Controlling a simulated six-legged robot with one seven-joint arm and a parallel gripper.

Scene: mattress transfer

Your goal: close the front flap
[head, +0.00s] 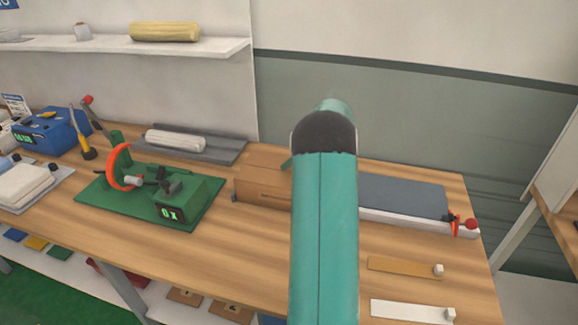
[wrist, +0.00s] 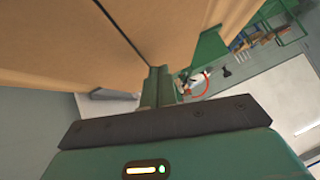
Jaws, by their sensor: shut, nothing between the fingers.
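A brown cardboard box (head: 262,193) sits on the wooden workbench, partly hidden behind my teal arm. In the wrist view, brown cardboard (wrist: 75,45) fills the upper left, with an edge running down towards the fingers. I cannot tell which panel is the front flap. My gripper (wrist: 158,75) is shut and empty, its fingertips close against or touching the cardboard; which of the two I cannot tell. In the head view my arm hides most of the gripper.
A green fixture (head: 150,197) with an orange ring stands left of the box. A grey slab (head: 402,194) and a red-knobbed clamp (head: 463,225) lie to the right. A grey tray (head: 222,150) with a white roll is behind. The bench front (head: 235,250) is clear.

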